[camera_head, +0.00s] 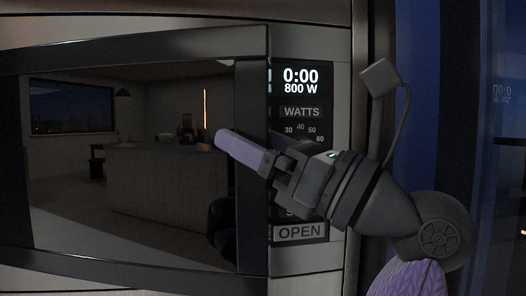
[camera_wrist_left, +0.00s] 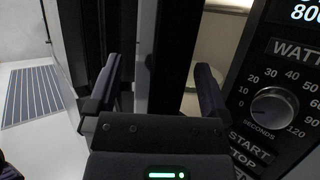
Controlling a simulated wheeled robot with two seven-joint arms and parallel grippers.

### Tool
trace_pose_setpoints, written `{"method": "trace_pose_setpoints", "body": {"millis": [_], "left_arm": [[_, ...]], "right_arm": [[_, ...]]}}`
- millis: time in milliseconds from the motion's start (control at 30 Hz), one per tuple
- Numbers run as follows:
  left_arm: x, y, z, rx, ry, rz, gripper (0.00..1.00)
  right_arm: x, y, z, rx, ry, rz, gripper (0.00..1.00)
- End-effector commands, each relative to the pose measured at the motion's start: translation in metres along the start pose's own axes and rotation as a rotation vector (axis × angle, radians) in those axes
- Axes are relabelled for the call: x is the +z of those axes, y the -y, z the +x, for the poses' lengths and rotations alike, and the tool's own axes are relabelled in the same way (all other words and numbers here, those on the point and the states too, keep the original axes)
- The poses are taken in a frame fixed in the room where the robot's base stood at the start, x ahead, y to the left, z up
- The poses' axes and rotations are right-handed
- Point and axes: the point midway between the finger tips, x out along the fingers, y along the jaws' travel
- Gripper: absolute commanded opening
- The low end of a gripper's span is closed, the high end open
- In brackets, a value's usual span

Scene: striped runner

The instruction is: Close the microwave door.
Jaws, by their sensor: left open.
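The microwave door (camera_head: 252,90) is a dark frame around reflective glass and fills the left of the head view. It is ajar: in the wrist view a light gap shows between the door edge (camera_wrist_left: 150,50) and the control panel. My left gripper (camera_head: 243,148) is at the door's right edge, one purple finger in front of the glass. In the wrist view the fingers of my left gripper (camera_wrist_left: 155,88) are apart, with the dark door edge in view between them. I cannot tell whether they touch it. The right gripper is not in view.
The control panel (camera_head: 301,112) with display, dial and OPEN button stands right of the door, partly covered by my left arm. A dark blue surface (camera_head: 430,90) lies farther right. A striped runner (camera_wrist_left: 40,95) lies on the floor at the wrist view's left.

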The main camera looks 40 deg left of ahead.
Motion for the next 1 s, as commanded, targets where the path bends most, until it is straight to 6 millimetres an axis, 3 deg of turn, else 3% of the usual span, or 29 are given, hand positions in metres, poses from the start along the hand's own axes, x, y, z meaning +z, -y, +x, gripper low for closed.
{"method": "trace_pose_setpoints", "body": {"millis": [200, 233, 600, 700, 900, 1000], "left_arm": [[0.000, 0.000, 0.001, 0.000, 0.000, 0.001, 1.00], [0.000, 0.000, 0.001, 0.000, 0.000, 0.001, 0.96], [0.000, 0.000, 0.001, -0.001, 0.001, 0.001, 0.17], [0.000, 0.000, 0.001, -0.001, 0.001, 0.001, 0.00], [0.000, 0.001, 0.001, 0.000, 0.001, 0.002, 0.00], [0.002, 0.012, 0.006, 0.023, 0.001, 0.015, 0.00]], "right_arm": [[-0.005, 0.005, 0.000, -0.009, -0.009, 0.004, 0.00], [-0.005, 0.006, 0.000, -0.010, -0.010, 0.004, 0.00], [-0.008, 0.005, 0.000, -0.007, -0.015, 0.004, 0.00], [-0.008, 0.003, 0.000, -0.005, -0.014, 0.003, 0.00], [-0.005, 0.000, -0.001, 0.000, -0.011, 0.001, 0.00], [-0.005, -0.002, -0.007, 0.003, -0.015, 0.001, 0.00]]}}
